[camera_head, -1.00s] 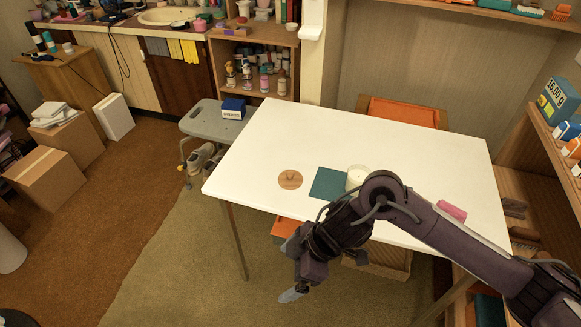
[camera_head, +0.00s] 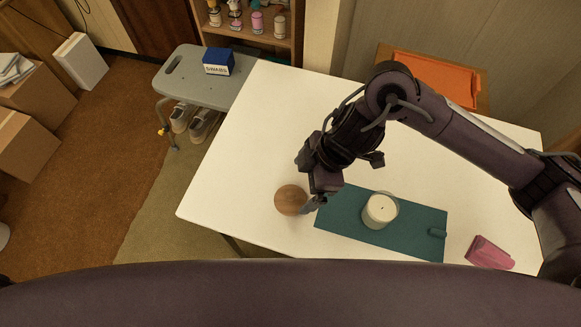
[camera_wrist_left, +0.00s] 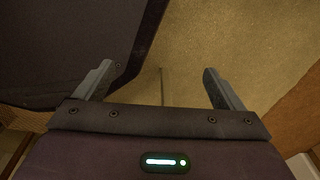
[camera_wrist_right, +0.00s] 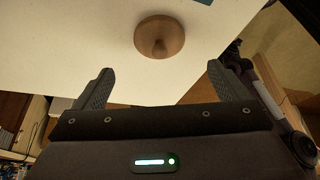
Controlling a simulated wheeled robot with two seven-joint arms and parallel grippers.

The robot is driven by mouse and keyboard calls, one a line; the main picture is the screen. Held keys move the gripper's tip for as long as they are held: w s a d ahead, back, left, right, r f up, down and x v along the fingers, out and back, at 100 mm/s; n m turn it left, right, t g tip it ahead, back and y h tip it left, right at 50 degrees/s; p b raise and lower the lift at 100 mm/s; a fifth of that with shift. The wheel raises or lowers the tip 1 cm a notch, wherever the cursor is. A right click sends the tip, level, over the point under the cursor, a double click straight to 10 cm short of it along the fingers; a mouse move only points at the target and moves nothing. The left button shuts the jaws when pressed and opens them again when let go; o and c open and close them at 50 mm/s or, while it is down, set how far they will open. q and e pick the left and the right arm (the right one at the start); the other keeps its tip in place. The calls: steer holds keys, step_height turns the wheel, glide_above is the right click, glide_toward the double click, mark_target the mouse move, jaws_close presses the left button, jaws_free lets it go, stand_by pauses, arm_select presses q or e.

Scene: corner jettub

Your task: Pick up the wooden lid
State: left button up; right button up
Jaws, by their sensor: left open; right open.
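The wooden lid (camera_head: 291,200) is a round brown disc lying on the white table near its front left edge. In the right wrist view the lid (camera_wrist_right: 160,37) shows a small knob and lies beyond the fingertips, roughly centred between them. My right gripper (camera_head: 312,205) is just right of the lid in the head view, with one finger close to its edge; I cannot tell if it touches. In the right wrist view the right gripper (camera_wrist_right: 160,75) is open and empty. My left gripper (camera_wrist_left: 157,68) is open and empty over the carpet, seen only in its wrist view.
A pink item (camera_head: 489,253) lies farther right. A grey stool (camera_head: 190,90) with a blue box (camera_head: 218,61) stands beyond the table's left side. The table's left part is clear.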

mark_target(290, 195)
steer(key=b+x, duration=0.1)
steer(key=x, duration=0.2)
steer(key=shift+s+a+f, duration=0.1)
steer(key=shift+s+a, duration=0.05)
steer(key=x, duration=0.3)
steer(key=shift+a+f, duration=0.1)
steer(key=shift+f, duration=0.2)
steer(key=shift+a+f+b, duration=0.2)
steer(key=shift+f+b, duration=0.1)
steer(key=c, duration=1.1)
arm_select(q)
steer(key=shift+s+a+f, duration=0.1)
steer(key=shift+s+f, duration=0.8)
steer(key=shift+s, duration=0.25)
arm_select(e)
steer(key=shift+o, duration=0.2)
steer(key=shift+r, duration=0.1)
arm_select(q)
step_height(290, 195, up, 6)
steer(key=p, duration=0.5)
steer(key=shift+f, duration=0.25)
arm_select(e)
step_height(290, 195, up, 20)
